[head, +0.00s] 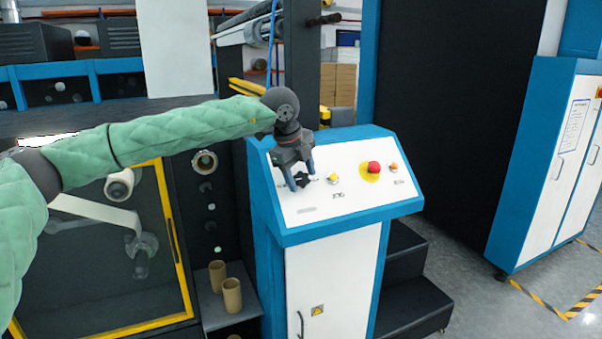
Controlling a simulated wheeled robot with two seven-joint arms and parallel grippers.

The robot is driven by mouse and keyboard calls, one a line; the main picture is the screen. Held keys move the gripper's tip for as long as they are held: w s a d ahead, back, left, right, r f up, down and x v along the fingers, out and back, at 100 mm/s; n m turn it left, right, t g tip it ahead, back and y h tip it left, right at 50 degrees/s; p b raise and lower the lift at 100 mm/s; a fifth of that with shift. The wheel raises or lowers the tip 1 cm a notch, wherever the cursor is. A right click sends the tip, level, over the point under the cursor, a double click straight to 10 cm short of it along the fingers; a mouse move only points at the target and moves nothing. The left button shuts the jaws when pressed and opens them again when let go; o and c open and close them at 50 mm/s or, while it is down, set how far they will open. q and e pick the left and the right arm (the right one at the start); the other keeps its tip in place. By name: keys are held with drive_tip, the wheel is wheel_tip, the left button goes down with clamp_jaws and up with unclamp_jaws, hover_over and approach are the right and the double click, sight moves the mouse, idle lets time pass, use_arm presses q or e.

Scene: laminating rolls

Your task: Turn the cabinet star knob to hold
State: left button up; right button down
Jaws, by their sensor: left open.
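The cabinet (334,279) is blue and white with a sloped white control panel (350,206). A black star knob (302,180) sits at the panel's left side, partly hidden by my gripper. My left gripper (302,183) is open, pointing down at the panel, with its fingers either side of the star knob. I cannot tell whether the fingers touch it. The knob's setting marks are too small to read. My right gripper is not in view.
The panel also carries a yellow-ringed red button (374,168), a small orange-red button (393,167) and a yellow one (331,178). Cardboard tubes (232,296) stand left of the cabinet. Black steps (415,290) are at its right. Open floor lies farther right.

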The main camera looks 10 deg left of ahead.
use_arm(q)
drive_tip(key=shift+f, duration=0.15)
drive_tip(key=c, duration=1)
